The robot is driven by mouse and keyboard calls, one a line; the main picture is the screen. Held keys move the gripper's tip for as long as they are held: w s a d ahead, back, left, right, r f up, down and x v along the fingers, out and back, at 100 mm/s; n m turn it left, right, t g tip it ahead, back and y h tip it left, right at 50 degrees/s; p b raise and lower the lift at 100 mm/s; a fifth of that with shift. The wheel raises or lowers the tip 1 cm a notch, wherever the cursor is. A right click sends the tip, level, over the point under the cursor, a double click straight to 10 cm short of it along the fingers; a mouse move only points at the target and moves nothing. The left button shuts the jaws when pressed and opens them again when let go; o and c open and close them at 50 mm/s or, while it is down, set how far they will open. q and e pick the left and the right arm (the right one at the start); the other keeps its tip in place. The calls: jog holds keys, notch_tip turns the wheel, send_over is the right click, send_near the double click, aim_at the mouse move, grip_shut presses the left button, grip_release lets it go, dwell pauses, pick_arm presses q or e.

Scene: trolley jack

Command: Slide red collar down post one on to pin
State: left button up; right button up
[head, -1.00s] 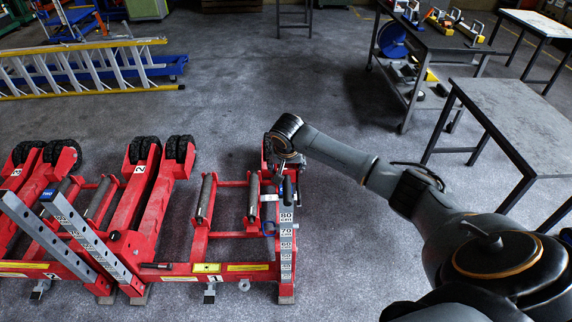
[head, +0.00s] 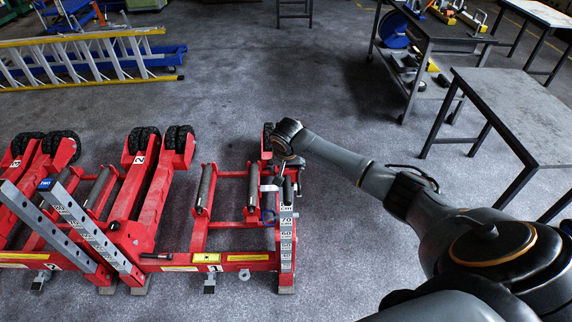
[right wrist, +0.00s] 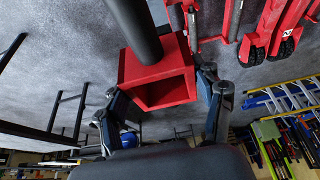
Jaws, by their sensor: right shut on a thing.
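The red collar (right wrist: 136,70) is a square red sleeve with an open end facing the camera in the right wrist view. A dark round bar (right wrist: 134,28) crosses in front of its upper part. My right gripper (right wrist: 165,98) has a finger on each side and is shut on the collar. In the head view my right gripper (head: 284,178) is at the upper part of post one (head: 287,245), the post with number labels at the right end of the red jack marked 1 (head: 211,268). There the collar is largely hidden by the gripper, and I cannot make out the pin. My left gripper is out of view.
Similar red jacks (head: 150,205) stand to the left with slanted perforated posts (head: 85,235). A yellow ladder (head: 85,60) lies at the upper left. A grey table (head: 505,110) and a tool trolley (head: 440,40) stand at the right.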

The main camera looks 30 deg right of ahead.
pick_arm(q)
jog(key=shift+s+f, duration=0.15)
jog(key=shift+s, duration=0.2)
pick_arm(e)
jog(key=shift+f, duration=0.15)
pick_arm(q)
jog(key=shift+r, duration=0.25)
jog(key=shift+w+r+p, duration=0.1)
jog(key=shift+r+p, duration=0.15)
jog(key=shift+p, duration=0.15)
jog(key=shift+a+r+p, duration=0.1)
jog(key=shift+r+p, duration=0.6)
jog(key=shift+p, duration=0.05)
dwell(1.0)
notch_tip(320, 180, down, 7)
jog(key=b, duration=0.7)
pick_arm(e)
jog(key=shift+f, duration=5.8)
